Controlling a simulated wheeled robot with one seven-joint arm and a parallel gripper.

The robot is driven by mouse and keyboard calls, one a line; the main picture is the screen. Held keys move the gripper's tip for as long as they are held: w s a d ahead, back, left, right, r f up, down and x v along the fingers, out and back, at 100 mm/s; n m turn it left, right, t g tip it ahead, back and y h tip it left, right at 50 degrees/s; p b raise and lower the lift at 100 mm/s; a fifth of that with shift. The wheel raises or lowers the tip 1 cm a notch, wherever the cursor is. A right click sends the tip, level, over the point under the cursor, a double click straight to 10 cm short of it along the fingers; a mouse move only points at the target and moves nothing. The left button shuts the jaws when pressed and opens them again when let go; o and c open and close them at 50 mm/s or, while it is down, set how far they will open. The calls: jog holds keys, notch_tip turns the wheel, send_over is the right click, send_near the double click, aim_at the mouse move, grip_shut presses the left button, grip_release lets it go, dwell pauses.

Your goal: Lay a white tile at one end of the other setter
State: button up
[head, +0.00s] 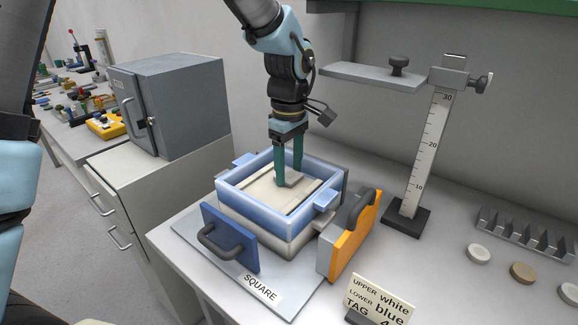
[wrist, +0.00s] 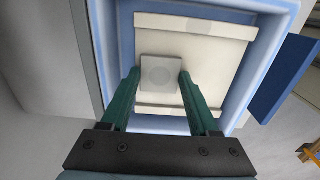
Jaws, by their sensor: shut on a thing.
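My gripper (head: 288,182) points down into a blue square frame (head: 243,203), its green fingers on either side of a small pale square tile (wrist: 161,74). The fingers are shut on the tile, which has a faint round mark on its face. In the wrist view the tile is over a cream setter (wrist: 210,60), left of its middle. A cream strip runs along the top edge of the setter and another along the bottom edge. I cannot tell whether the tile touches the setter. In the head view the setter (head: 268,198) lies inside the blue frame.
The blue frame sits on a whitish frame (head: 290,246). A blue handled plate (head: 230,238) and an orange handled plate (head: 355,235) stand beside them. A card (head: 380,300) reads upper white, lower blue. A scale post (head: 425,150) stands right; several discs lie near a rack (head: 530,235).

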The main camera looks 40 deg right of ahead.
jog(key=shift+f, duration=0.1)
jog(key=o, duration=1.4)
jog(key=shift+o, duration=0.2)
notch_tip(320, 180, up, 11)
jog(key=b, duration=0.2)
jog(key=shift+f, duration=0.1)
jog(key=shift+m, duration=0.5)
jog(key=w+a+f, duration=0.1)
jog(key=w+a, duration=0.2)
jog(key=a, duration=0.1)
jog(key=w+a+f, duration=0.1)
jog(key=w+a, duration=0.2)
jog(key=w+a+f, duration=0.1)
jog(key=w+a, duration=0.2)
jog(key=a, duration=0.1)
jog(key=shift+a+f, duration=0.3)
jog(key=w+a+f+m, duration=0.1)
jog(key=a+f, duration=0.1)
jog(key=a, duration=0.8)
jog(key=w+a+f+m+t, duration=0.1)
jog(key=w+a+f, duration=0.1)
jog(key=a, duration=0.9)
jog(key=shift+a+f, duration=0.25)
jog(key=shift+f, duration=0.55)
jog(key=shift+o, duration=0.3)
jog(key=s+a+f+m, duration=0.1)
jog(key=s+a+f, duration=0.1)
jog(key=a, duration=0.6)
jog(key=shift+s+t, duration=0.3)
jog(key=shift+s, duration=0.15)
